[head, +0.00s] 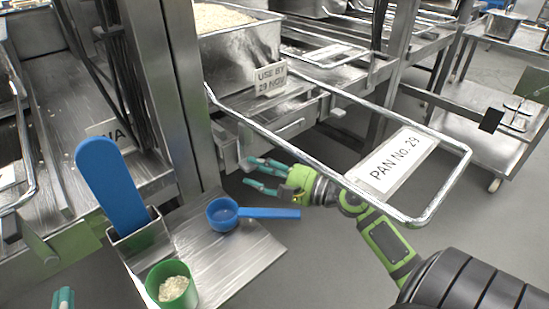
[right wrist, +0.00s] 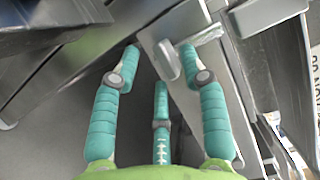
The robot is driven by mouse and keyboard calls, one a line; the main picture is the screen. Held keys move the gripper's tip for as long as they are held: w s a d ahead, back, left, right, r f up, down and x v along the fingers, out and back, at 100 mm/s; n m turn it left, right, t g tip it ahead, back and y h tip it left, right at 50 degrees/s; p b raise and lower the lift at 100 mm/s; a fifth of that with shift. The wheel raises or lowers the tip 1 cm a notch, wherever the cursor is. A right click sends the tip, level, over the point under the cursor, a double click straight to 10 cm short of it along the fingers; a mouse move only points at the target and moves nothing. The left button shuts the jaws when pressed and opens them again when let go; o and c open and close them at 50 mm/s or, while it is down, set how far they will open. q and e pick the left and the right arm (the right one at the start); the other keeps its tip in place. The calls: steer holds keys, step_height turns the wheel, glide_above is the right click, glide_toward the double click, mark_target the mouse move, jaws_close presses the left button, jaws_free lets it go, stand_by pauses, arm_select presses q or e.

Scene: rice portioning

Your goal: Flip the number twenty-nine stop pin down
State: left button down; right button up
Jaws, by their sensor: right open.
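A white "PAN No. 29" label (head: 393,162) hangs on a long metal loop handle (head: 462,170) that sticks out from the rack. My right gripper (head: 252,175) is open under this handle, its teal fingers pointing left toward the rack's front. In the right wrist view a small flat metal tab (right wrist: 166,60), possibly the stop pin, lies between the fingertips of my right gripper (right wrist: 160,58). I cannot tell whether they touch. A short metal bar (right wrist: 205,37) adjoins it. Only a teal fingertip of my left gripper (head: 63,298) shows at the bottom left.
A metal pan of rice (head: 222,18) sits above, with a "USE BY" label (head: 270,78). A side shelf (head: 235,262) holds a blue scoop (head: 222,213), a green cup of rice (head: 172,288) and a blue paddle (head: 112,185) in a metal holder.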

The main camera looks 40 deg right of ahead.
steer(key=v, duration=1.1)
steer(key=shift+s, duration=0.25)
steer(key=shift+d+f, duration=0.1)
